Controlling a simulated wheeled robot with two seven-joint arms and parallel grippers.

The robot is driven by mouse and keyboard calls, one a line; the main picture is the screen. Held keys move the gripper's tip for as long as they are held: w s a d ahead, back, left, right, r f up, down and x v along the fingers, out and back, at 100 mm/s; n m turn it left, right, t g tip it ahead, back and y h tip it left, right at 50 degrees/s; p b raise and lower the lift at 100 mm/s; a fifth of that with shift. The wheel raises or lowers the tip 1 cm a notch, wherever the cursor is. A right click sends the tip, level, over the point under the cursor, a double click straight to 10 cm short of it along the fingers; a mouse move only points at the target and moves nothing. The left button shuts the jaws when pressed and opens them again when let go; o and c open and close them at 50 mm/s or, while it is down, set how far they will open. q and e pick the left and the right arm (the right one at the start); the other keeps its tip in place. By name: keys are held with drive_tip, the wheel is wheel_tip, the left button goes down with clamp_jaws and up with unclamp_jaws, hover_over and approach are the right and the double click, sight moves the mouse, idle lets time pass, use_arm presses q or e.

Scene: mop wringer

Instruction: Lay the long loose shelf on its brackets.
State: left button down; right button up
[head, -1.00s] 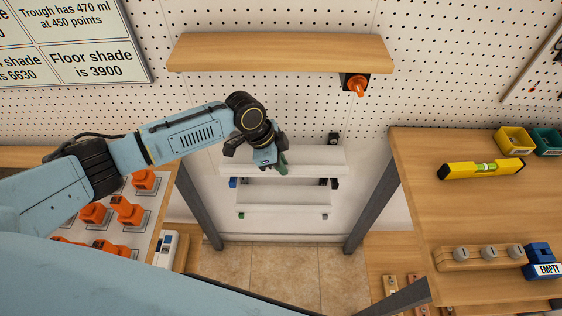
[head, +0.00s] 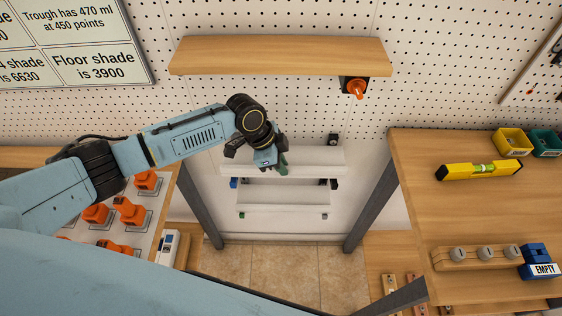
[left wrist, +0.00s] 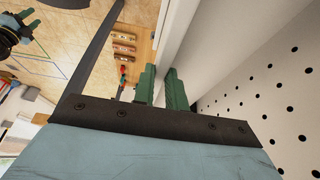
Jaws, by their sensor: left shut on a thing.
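A long white shelf (head: 316,160) lies crosswise low against the pegboard wall in the head view. My left gripper (head: 282,165) reaches it with green fingers near its middle. In the left wrist view the fingers (left wrist: 160,88) are shut on a pale board (left wrist: 181,32), which runs away between them. A small blue bracket (head: 233,183) and a dark one (head: 335,184) show just below the shelf's two ends. I cannot tell whether the shelf touches them.
A wooden shelf (head: 280,56) with an orange knob (head: 356,88) under its right end is higher on the wall. White boards (head: 282,193) sit lower down. Benches flank the gap; the right one (head: 420,215) carries a yellow level (head: 480,170). Orange parts (head: 130,210) stand left.

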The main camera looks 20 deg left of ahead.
use_arm(q)
drive_tip(key=shift+f+b, duration=0.45)
drive_tip(key=shift+f, duration=0.3)
drive_tip(key=c, duration=1.3)
unclamp_jaws()
drive_tip(key=shift+c, duration=0.2)
drive_tip(key=p+v, duration=0.1)
drive_tip(key=v, duration=0.6)
drive_tip(key=shift+r, duration=0.25)
